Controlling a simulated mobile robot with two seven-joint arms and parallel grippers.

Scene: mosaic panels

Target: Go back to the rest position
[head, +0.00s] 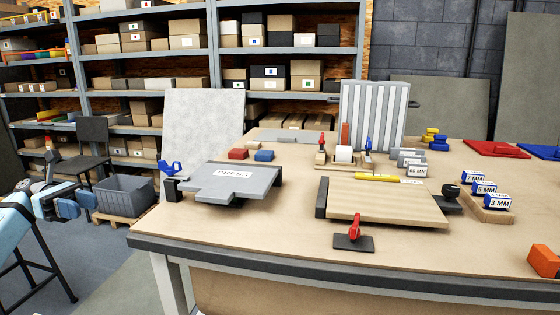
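My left gripper (80,203) is at the left edge of the head view, with dark and blue parts. It hangs off the table to the left, apart from everything on it, in front of the grey bin. I cannot make out the gap between its fingers, and no held thing shows. My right gripper is not in view. On the table (270,245) stand a grey press (232,182) labelled PRESS and a wooden board (385,203) with a yellow pencil-like thing (380,177) at its back edge.
A red-handled clamp (354,235) stands at the table's front. Blue-marked blocks (484,188) sit on a wooden rack at right. An orange block (543,261) lies at the right edge. A grey bin (124,194) and a dark chair (90,150) stand left of the table.

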